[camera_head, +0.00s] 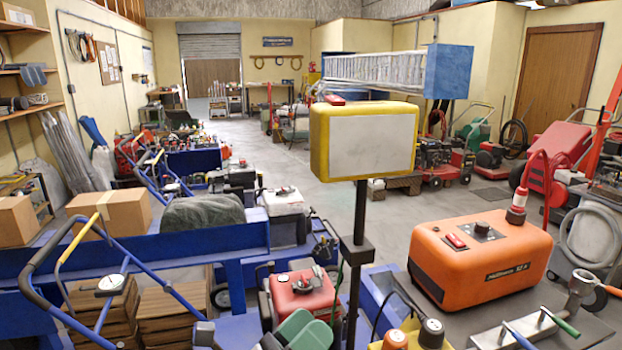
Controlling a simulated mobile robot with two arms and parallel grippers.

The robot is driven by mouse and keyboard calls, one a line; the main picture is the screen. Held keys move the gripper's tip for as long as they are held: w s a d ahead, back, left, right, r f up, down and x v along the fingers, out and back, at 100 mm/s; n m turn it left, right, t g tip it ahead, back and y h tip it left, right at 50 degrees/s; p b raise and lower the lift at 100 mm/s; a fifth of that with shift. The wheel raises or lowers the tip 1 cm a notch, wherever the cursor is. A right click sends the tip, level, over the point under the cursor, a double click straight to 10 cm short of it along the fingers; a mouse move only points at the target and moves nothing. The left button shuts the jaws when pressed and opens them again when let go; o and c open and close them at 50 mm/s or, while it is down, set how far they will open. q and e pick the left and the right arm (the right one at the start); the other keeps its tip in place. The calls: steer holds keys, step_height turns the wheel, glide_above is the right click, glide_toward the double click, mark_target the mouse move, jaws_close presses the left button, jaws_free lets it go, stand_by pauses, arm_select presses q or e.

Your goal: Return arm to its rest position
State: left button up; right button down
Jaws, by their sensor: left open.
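What I take to be my left gripper (304,331) is at the bottom edge, a little left of centre. It shows as two green rounded finger-like parts, cut off by the frame. It is open, and I see nothing held between the parts. It appears just in front of a red machine (303,292) with a dark cap; I cannot tell whether they touch. The rest of the left arm is hardly visible. My right gripper is not in view.
A yellow box with a grey face (363,140) stands on a dark post close ahead. An orange case (480,258) sits on the right. A blue tubular handle (95,240) and cardboard boxes (110,208) are on the left. The middle aisle floor (290,160) is clear.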

arm_select(q)
steer(key=s+a+f+n+y, duration=0.1)
steer(key=a+f+n+y, duration=0.7)
steer(key=n, duration=0.5)
steer(key=s+a+f+n+y, duration=0.1)
steer(key=a+f+n+y, duration=0.6)
steer(key=n+y, duration=0.5)
steer(key=s+a+f+n+g+h, duration=0.1)
steer(key=s+a+f+n+g, duration=0.2)
steer(key=s+f+n+g, duration=0.45)
steer(key=s+a+f+n+g+h, duration=0.15)
steer(key=s+f+n+g, duration=0.3)
steer(key=s, duration=0.65)
step_height(320, 180, down, 27)
steer(key=s, duration=0.1)
steer(key=s+a+f, duration=0.1)
steer(key=s+f, duration=0.6)
steer(key=s, duration=0.1)
steer(key=s+a+f+g+y, duration=0.1)
steer(key=s+a+f, duration=0.1)
steer(key=s+f, duration=0.5)
steer(key=shift+s+a+f+m+g, duration=0.3)
steer(key=shift+s+f, duration=0.1)
steer(key=shift+f, duration=0.1)
